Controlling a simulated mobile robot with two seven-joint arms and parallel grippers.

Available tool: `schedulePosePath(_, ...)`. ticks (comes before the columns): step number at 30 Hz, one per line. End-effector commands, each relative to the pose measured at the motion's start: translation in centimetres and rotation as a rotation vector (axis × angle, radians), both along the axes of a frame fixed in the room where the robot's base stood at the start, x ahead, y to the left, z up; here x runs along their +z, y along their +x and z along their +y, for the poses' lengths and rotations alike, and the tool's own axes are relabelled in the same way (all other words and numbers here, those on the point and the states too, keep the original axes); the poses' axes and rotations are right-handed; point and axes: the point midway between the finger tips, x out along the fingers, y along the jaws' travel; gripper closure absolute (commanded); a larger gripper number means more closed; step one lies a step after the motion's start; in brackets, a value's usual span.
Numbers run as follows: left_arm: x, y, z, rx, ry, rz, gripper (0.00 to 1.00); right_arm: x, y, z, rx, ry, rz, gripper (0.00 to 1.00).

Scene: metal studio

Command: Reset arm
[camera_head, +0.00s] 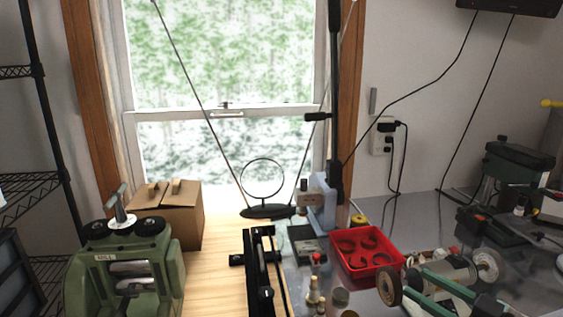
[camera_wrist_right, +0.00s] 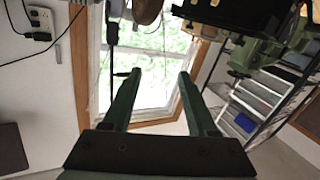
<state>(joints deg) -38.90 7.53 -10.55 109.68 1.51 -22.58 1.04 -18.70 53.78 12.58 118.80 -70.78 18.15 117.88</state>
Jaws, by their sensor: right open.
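My right gripper (camera_head: 413,287) is at the lower right of the head view. Its two green fingers point left over the cluttered grey bench, close to a round brown wheel (camera_head: 389,286). The fingers are apart with nothing between them. In the right wrist view the gripper (camera_wrist_right: 155,76) also shows its two green fingers spread wide and empty, with the window behind them. My left gripper is not in view.
A red tray (camera_head: 367,249) with round recesses sits left of the right gripper. A green rolling mill (camera_head: 125,268) and a cardboard box (camera_head: 181,215) stand at left. Bench machines (camera_head: 515,165) stand at right. Bare wood (camera_head: 215,270) shows between box and black rail.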

Motion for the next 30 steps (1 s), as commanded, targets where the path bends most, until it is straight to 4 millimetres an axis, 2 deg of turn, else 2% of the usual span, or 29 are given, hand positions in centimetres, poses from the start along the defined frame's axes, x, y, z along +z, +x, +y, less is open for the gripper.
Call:
schedulePosePath(4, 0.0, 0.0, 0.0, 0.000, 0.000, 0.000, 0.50, 0.9, -0.3, -0.8, -0.205, 0.110, -0.149, 0.41)
schedulePosePath(8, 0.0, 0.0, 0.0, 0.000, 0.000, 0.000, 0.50, -0.5, -0.9, -3.0, -0.444, 0.148, -0.165, 0.41)
schedulePosePath(11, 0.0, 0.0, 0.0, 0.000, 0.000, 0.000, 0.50, -3.1, -2.0, -4.6, -0.629, 0.142, -0.094, 0.41)
schedulePosePath(14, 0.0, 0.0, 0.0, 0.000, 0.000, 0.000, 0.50, -6.8, -3.8, -5.5, -0.785, 0.107, 0.048, 0.41)
schedulePosePath(16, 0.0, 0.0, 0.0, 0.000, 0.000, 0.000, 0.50, -9.9, -5.4, -5.4, -0.862, 0.066, 0.181, 0.41)
schedulePosePath(19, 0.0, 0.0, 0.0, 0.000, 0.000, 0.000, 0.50, -14.4, -8.5, -4.1, -0.913, -0.009, 0.407, 0.41)
schedulePosePath(21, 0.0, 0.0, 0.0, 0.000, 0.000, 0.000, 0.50, -17.1, -10.7, -2.6, -0.903, -0.064, 0.563, 0.41)
schedulePosePath(24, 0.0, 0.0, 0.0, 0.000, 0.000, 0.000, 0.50, -19.8, -13.6, -0.2, -0.846, -0.133, 0.748, 0.41)
schedulePosePath(30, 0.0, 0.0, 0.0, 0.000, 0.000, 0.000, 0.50, -22.6, -18.5, 4.5, -0.670, -0.238, 1.005, 0.41)
